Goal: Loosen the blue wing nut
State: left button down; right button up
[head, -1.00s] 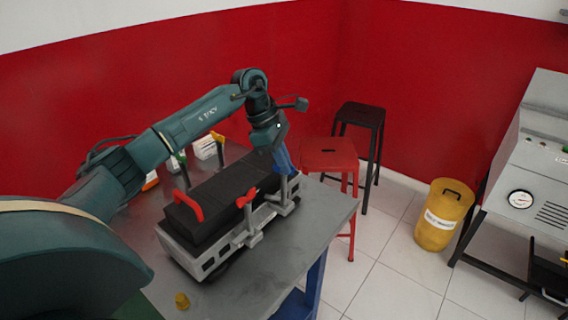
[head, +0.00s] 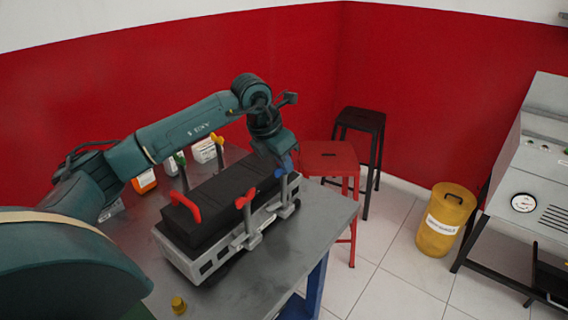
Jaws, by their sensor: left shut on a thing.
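The blue wing nut (head: 281,173) sits at the far right end of the black block (head: 232,196), on top of a grey clamp post. My left gripper (head: 285,162) comes down over it from above and is shut on it; the fingers are small and partly hidden by the wrist. A red wing nut (head: 244,199) stands on the front clamp post, another red one (head: 186,206) at the block's left end, and a yellow one (head: 217,139) behind the block. My right gripper is not in view.
The block rests in a light grey frame (head: 207,266) on the metal table (head: 320,208). A small yellow piece (head: 178,305) lies near the front. Bottles (head: 145,181) stand at the back left. A red stool (head: 330,158) is beyond the table's right edge.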

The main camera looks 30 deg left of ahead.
pick_arm(q)
jog(key=shift+n+y+b, duration=0.3)
jog(key=shift+n+y, duration=0.2)
jog(key=shift+n, duration=1)
jog(key=c, duration=1.6)
grip_release()
jog(key=b+v, duration=0.1)
jog(key=v, duration=1.2)
jog(key=shift+d, duration=0.1)
